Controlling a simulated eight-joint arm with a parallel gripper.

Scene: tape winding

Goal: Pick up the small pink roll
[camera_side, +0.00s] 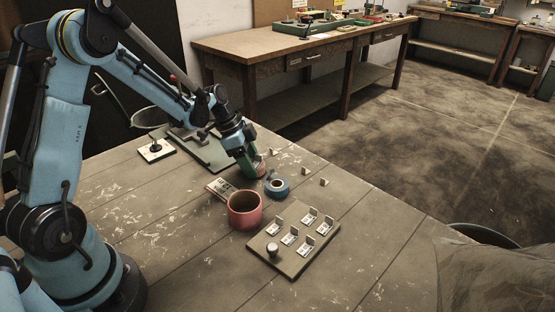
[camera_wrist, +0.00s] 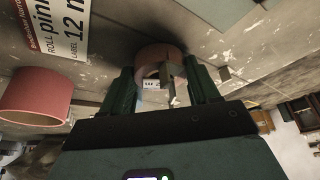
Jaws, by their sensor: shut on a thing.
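The small pink roll (camera_wrist: 158,51) shows in the wrist view as a dull pink ring between the two green fingers of my gripper (camera_wrist: 158,72). My gripper is shut on it, with one finger on each side. In the side view my gripper (camera_side: 247,163) points down at the far part of the table. There the small pink roll (camera_side: 260,169) is partly hidden by the fingers. It is at or just above the table; I cannot tell whether it touches.
A wide pink roll (camera_side: 244,212) and a blue roll (camera_side: 277,188) stand nearby. A printed label (camera_side: 218,187) lies beside them. Small tags stand right of my gripper.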

